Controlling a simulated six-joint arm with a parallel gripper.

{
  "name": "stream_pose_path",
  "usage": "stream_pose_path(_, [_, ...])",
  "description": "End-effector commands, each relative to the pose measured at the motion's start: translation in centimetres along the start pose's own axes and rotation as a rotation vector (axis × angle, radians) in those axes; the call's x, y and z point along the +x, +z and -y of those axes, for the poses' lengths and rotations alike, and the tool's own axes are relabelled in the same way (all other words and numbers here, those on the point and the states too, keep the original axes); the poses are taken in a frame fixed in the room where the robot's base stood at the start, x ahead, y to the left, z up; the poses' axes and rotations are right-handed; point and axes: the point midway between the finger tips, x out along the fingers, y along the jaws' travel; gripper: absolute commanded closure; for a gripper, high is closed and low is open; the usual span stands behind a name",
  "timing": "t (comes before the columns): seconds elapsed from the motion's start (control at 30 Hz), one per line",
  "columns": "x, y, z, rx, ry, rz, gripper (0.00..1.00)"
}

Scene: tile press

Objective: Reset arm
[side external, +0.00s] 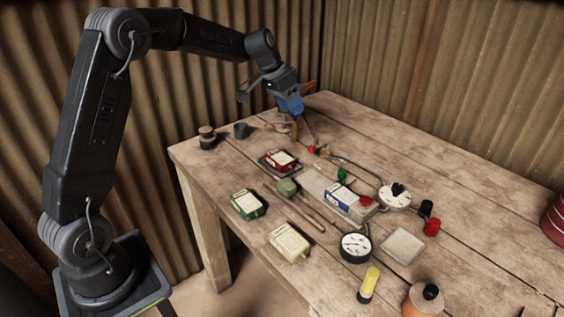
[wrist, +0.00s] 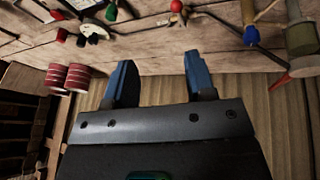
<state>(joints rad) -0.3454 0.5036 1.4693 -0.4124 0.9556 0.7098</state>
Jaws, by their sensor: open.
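My gripper (side external: 291,108) is raised over the far left part of the wooden table (side external: 480,228). In the wrist view its two blue fingers (wrist: 160,80) stand well apart, with nothing between them. A red tile block (side external: 280,160) rests on a dark plate at the left. A green block (side external: 246,204) and a cream block (side external: 289,243) lie along the near edge. A blue and white block (side external: 346,200) lies on a flat grey plate near the middle.
A white dial (side external: 394,196), a black-rimmed gauge (side external: 355,247) and a pale square tile (side external: 403,246) sit right of the middle. A yellow-topped item (side external: 369,282) and an orange container (side external: 422,300) stand near the front. Red striped cans (wrist: 75,78) show in the wrist view. Corrugated walls (side external: 440,80) stand behind the table.

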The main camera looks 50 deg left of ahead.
Motion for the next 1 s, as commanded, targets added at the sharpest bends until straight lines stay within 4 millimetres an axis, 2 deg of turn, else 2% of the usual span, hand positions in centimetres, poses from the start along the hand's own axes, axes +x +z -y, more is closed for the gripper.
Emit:
stream_pose_path(0.03, [-1.8, 0.6, -2.0, 0.004, -0.013, -0.004, 0.5])
stream_pose_path(0.2, [-6.5, 4.3, -8.1, -0.014, -0.066, -0.005, 0.5])
stream_pose_path(0.37, [-9.9, 9.3, -12.9, -0.032, -0.116, -0.019, 0.5])
stream_pose_path(0.5, [-11.8, 14.5, -16.2, -0.05, -0.157, -0.041, 0.5])
stream_pose_path(0.7, [-12.8, 22.0, -19.1, -0.075, -0.206, -0.087, 0.5])
stream_pose_path(0.8, [-12.6, 24.7, -19.7, -0.087, -0.222, -0.106, 0.5])
stream_pose_path(0.9, [-12.4, 26.5, -19.9, -0.096, -0.232, -0.12, 0.5])
stream_pose_path(1.0, [-12.2, 27.4, -20.1, -0.101, -0.236, -0.126, 0.5])
